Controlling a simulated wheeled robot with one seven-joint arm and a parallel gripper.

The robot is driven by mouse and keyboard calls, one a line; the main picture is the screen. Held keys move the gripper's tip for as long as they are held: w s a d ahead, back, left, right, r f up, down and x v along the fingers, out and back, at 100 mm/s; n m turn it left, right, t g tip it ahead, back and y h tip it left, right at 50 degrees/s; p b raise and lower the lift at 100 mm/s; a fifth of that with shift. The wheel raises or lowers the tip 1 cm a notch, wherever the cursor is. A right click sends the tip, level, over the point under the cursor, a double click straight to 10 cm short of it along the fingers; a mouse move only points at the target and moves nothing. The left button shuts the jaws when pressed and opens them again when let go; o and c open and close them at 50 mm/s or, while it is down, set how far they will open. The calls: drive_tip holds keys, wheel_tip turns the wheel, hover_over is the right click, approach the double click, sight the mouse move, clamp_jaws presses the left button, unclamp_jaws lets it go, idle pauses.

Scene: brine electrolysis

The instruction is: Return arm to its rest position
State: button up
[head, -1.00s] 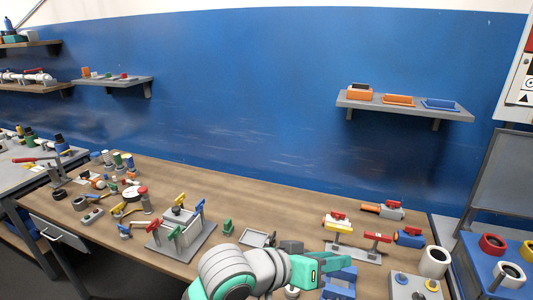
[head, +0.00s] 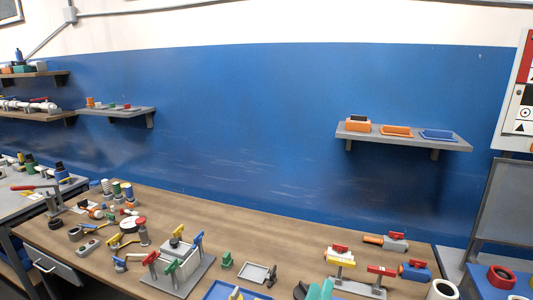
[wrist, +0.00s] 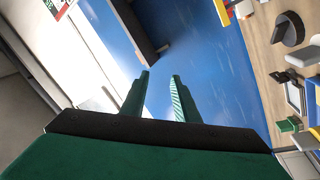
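My gripper (wrist: 160,85) shows in the wrist view as two green fingers held apart, with nothing between them. Beyond them are the blue wall (wrist: 215,50) and the dark underside of a shelf (wrist: 138,30). In the head view only what look like two green fingertips (head: 320,291) show at the bottom edge, above the bench front. The rest of my arm is out of the head view.
The wooden bench (head: 300,245) holds a grey fixture with coloured handles (head: 178,265), a grey tray (head: 257,272), a blue tray (head: 222,291) and red-handled valves (head: 340,257). A wall shelf (head: 405,137) carries orange and blue trays. The wall area between the shelves is clear.

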drive_tip(key=s+a+f+n+y, duration=0.1)
drive_tip(key=s+a+f+y, duration=0.15)
drive_tip(key=s+f, duration=0.3)
drive_tip(key=s+a+f+n+g+y, duration=0.1)
drive_tip(key=s+f+y, duration=0.25)
drive_tip(key=f, duration=0.35)
drive_tip(key=s+a+f+n+y, duration=0.1)
drive_tip(key=s+a+f+y, duration=0.15)
drive_tip(key=s+f, duration=0.3)
drive_tip(key=s+a+f+m, duration=0.2)
drive_tip(key=s, duration=0.4)
drive_tip(key=s+a+f+m+g, duration=0.1)
drive_tip(key=s+f+m, duration=0.1)
drive_tip(key=s, duration=0.5)
drive_tip(key=s+a+f+m+g, duration=0.1)
drive_tip(key=s+a+f+m, duration=0.1)
drive_tip(key=s, duration=0.5)
drive_tip(key=shift+a+f+m+y, duration=0.15)
drive_tip(key=shift+a+m+y, duration=0.2)
drive_tip(key=shift+m, duration=0.55)
